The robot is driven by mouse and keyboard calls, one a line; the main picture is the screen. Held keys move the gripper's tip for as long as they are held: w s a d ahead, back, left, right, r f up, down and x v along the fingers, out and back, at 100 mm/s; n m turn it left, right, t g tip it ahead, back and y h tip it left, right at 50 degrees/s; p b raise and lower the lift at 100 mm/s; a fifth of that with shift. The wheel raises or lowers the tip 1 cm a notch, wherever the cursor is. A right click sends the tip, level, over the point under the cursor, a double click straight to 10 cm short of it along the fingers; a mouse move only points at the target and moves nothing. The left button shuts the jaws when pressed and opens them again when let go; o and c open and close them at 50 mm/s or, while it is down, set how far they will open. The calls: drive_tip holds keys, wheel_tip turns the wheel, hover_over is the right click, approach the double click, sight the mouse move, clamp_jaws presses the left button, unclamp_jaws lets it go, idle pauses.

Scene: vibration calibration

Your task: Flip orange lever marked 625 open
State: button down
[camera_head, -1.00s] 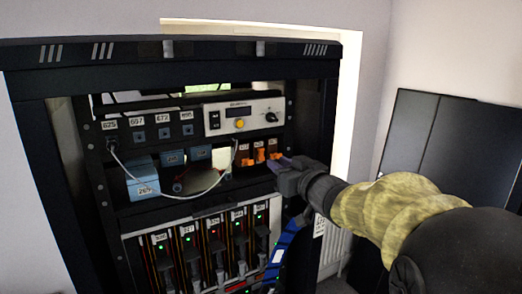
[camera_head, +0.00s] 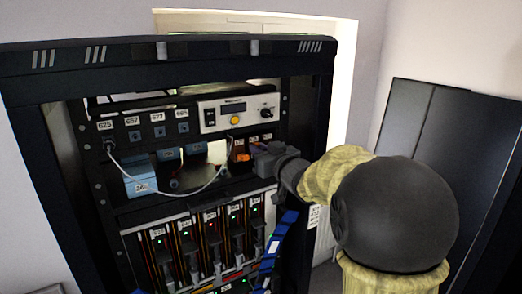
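A row of small orange levers (camera_head: 240,151) sits under the white instrument in the rack, each below a small label. The label digits there are too small to read. The leftmost lever shows; those to its right are mostly hidden behind my gripper. My gripper (camera_head: 257,160) is dark and reaches in from the right, its tip at the levers' front. I cannot tell whether it touches one, nor whether its fingers are apart. A label reading 625 (camera_head: 105,125) shows at the upper left of the rack, above a port with a white cable.
The black rack (camera_head: 180,50) frames the panel. A white cable (camera_head: 205,188) hangs across the blue boxes (camera_head: 139,180) at left. Slotted modules with lights (camera_head: 210,240) lie below. A dark panel (camera_head: 440,140) stands at right.

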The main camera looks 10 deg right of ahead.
drive_tip(key=shift+f+b, duration=0.4)
drive_tip(key=shift+b, duration=1.15)
drive_tip(key=t+y+b, duration=0.1)
drive_tip(key=t+b, duration=0.1)
drive_tip(key=b, duration=0.6)
drive_tip(key=f+t+b, duration=0.1)
drive_tip(key=t+b, duration=0.2)
drive_tip(key=b, duration=0.6)
drive_tip(key=f+t+y+b, duration=0.1)
drive_tip(key=t+b, duration=0.2)
drive_tip(key=b, duration=0.5)
drive_tip(key=shift+s+f+y, duration=0.2)
drive_tip(key=shift+y, duration=0.1)
drive_tip(key=shift+r+t+b, duration=0.1)
drive_tip(key=shift+t+b, duration=0.3)
drive_tip(key=shift+b, duration=1.05)
drive_tip(key=c, duration=1.7)
unclamp_jaws()
drive_tip(key=shift+r, duration=0.1)
drive_tip(key=shift+s+d, duration=0.1)
drive_tip(key=b+v, duration=0.7)
drive_tip(key=v, duration=1)
drive_tip(key=shift+f, duration=0.25)
